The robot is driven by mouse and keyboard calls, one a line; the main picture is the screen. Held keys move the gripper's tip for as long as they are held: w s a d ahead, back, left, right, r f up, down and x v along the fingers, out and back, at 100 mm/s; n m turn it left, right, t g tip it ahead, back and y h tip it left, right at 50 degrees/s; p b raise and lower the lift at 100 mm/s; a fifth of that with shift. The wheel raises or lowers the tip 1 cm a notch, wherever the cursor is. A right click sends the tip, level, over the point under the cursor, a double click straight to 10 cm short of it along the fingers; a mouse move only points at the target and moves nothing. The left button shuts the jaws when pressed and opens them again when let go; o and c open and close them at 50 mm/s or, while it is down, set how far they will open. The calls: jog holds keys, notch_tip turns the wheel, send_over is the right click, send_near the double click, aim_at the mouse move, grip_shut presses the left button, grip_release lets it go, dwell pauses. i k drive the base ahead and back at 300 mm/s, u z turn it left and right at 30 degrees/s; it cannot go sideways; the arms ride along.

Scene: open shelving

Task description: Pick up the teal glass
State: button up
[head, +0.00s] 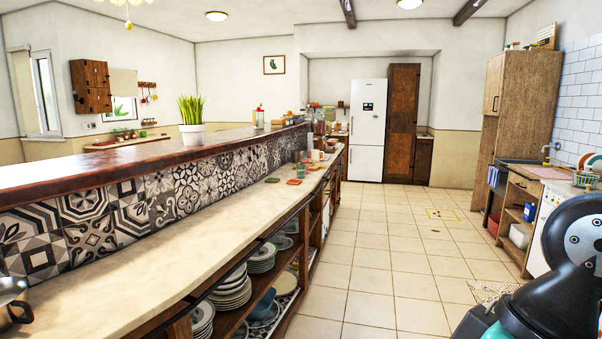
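A small grey-teal item that looks like a glass (301,170) stands on the long pale counter (150,262), toward its far end. It is too small to be sure that it is the teal glass. A flat green piece (272,180) and a flat red piece (294,182) lie on the counter just in front of it. My black arm shows at the lower right, far from the counter's far end. My gripper is not in view.
Open shelves under the counter hold stacked plates (231,292) and a blue bowl (262,304). A metal pot (12,303) stands at the counter's near left. A white fridge (368,130) stands at the back.

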aim_at(300, 168)
jog(key=z, duration=0.3)
jog(key=i, duration=1)
jog(key=z, duration=0.55)
jog(key=i, duration=3.95)
jog(key=u, duration=1.4)
jog(key=i, duration=1.2)
jog(key=u, duration=1.2)
jog(key=i, duration=0.45)
jog(key=u, duration=0.15)
